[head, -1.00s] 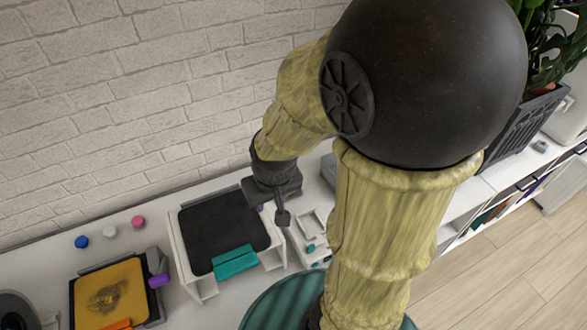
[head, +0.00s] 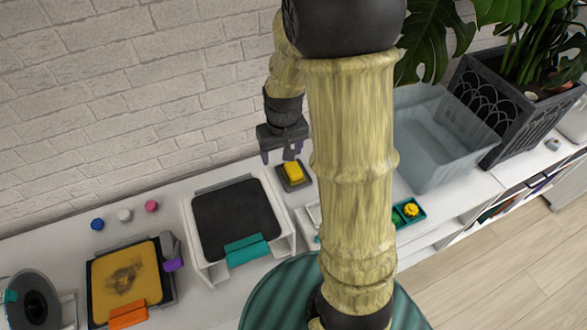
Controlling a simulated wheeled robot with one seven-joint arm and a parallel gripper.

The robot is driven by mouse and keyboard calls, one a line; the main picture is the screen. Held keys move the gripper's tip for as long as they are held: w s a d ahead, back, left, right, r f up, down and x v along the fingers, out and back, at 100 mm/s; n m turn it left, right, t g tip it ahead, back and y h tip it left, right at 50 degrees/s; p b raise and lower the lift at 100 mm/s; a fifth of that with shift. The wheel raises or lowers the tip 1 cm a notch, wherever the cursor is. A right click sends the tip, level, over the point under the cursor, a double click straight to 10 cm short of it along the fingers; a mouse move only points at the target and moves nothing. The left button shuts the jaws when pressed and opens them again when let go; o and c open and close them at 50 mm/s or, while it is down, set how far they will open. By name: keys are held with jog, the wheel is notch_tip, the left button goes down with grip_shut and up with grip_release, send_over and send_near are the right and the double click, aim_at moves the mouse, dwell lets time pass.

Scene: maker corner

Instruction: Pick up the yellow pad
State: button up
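A yellow pad (head: 293,171) sits on a small dark square base on the white counter, just right of the black-topped stand. My gripper (head: 279,157) hangs above and slightly left of the pad, pointing down, with its two fingers apart. Nothing shows between the fingers. The gripper looks clear of the pad, though the exact height gap is hard to judge.
The black-topped white stand (head: 196,250) with a teal clip is close by on the left. A yellow-brown plate (head: 124,283) with an orange clip lies further left. A grey bin (head: 430,137) and a planter (head: 510,103) stand at right. A teal tray (head: 409,213) holds a yellow piece.

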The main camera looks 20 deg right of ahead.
jog(key=g+p, duration=0.2)
jog(key=p, duration=0.1)
send_over(293, 168)
notch_tip(293, 168, down, 6)
jog(key=shift+f, duration=0.1)
notch_tip(293, 168, down, 12)
jog(key=p, duration=0.4)
jog(key=shift+f, duration=0.1)
jog(key=shift+f, duration=0.1)
jog(key=shift+f+p, duration=0.6)
jog(key=shift+p, duration=0.2)
jog(key=shift+d+f+p, duration=0.1)
jog(key=shift+f+p, duration=0.7)
jog(key=shift+f, duration=1.1)
